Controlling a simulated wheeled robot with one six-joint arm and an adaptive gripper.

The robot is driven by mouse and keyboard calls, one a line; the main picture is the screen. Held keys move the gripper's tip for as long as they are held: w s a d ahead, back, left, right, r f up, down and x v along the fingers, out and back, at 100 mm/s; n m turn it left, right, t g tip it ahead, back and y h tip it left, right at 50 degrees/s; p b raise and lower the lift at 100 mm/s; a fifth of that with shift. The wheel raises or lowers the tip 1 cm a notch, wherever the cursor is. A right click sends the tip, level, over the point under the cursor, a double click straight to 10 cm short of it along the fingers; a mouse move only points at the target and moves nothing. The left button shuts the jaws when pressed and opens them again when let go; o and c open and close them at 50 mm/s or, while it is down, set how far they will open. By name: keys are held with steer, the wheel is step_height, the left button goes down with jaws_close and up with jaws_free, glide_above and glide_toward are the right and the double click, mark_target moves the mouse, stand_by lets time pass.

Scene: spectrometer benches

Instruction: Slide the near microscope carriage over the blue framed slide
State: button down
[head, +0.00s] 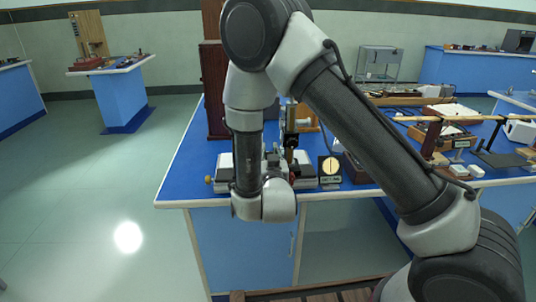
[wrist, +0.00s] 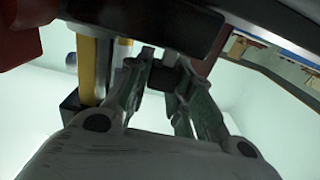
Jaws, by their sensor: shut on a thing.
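The microscope (head: 290,140), with its dark and brass upright, stands at the near edge of the blue bench, mostly behind my arm. White and dark base parts (head: 305,172) show on both sides of my wrist. In the wrist view my gripper (wrist: 168,82) is shut on a small dark block (wrist: 172,74), which looks like part of the near microscope carriage. A yellow bar (wrist: 87,68) and a dark beam (wrist: 150,30) are close beside and above the fingers. In the head view my arm hides the fingers. I cannot make out the blue framed slide.
A small stand with a round yellow disc (head: 330,168) is right of the microscope. A tall dark wooden cabinet (head: 213,90) stands behind. Wooden apparatus (head: 440,130) fills the bench's right side. The floor (head: 90,200) to the left is clear.

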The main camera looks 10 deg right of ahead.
steer(key=c, duration=1.2)
jaws_free()
steer(key=shift+c, duration=0.2)
steer(key=s, duration=1.2)
steer(key=shift+a, duration=0.15)
